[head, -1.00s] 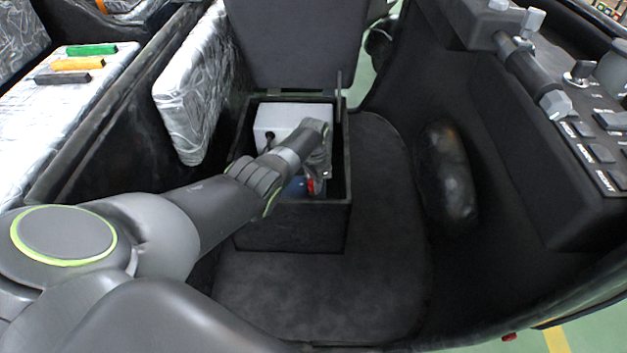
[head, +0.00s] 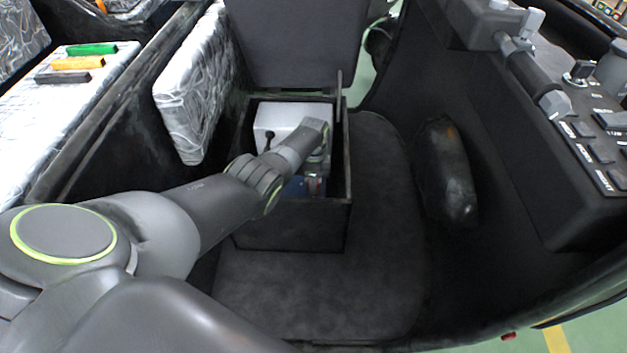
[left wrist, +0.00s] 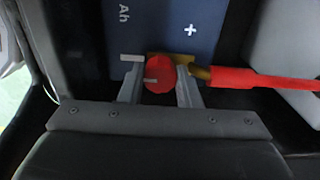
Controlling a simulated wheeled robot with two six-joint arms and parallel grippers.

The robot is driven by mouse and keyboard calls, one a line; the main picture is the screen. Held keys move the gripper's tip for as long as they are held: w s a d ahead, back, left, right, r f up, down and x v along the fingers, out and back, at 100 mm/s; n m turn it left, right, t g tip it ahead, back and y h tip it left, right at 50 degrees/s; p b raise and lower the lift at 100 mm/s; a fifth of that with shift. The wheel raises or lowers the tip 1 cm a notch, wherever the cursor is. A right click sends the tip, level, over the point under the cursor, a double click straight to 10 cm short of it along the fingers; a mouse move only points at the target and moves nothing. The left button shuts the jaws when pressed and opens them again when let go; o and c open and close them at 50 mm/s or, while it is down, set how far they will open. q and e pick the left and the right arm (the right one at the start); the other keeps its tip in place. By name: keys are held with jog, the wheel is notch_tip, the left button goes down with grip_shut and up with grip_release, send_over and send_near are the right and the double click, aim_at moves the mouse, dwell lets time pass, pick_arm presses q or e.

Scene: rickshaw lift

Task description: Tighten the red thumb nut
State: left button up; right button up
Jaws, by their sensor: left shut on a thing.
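The red thumb nut (left wrist: 160,74) sits between the two fingers of my left gripper (left wrist: 160,88) in the left wrist view, and the fingers are shut on it. A brass-coloured terminal piece shows behind the nut, and a red cable (left wrist: 262,80) runs from it to the right. The blue battery (left wrist: 185,28) with a plus mark lies behind the nut. In the head view my left gripper (head: 314,184) reaches down into the open black box (head: 292,225), and the wrist hides most of the battery (head: 295,187). My right gripper is not in view.
A white unit (head: 290,116) with a black knob stands in the back of the box. The raised lid (head: 305,45) is behind it. The box walls surround my gripper closely. Three coloured bars, green (head: 92,49), yellow and black, lie on the silver seat at left.

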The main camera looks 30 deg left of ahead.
pick_arm(q)
jog(key=shift+r, duration=0.1)
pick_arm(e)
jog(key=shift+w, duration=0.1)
pick_arm(q)
jog(key=o, duration=1)
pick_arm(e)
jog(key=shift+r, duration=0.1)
pick_arm(q)
jog(key=shift+r+p, duration=0.3)
jog(key=shift+r, duration=0.05)
jog(key=shift+r+p, duration=2.6)
jog(key=shift+r, duration=5.7)
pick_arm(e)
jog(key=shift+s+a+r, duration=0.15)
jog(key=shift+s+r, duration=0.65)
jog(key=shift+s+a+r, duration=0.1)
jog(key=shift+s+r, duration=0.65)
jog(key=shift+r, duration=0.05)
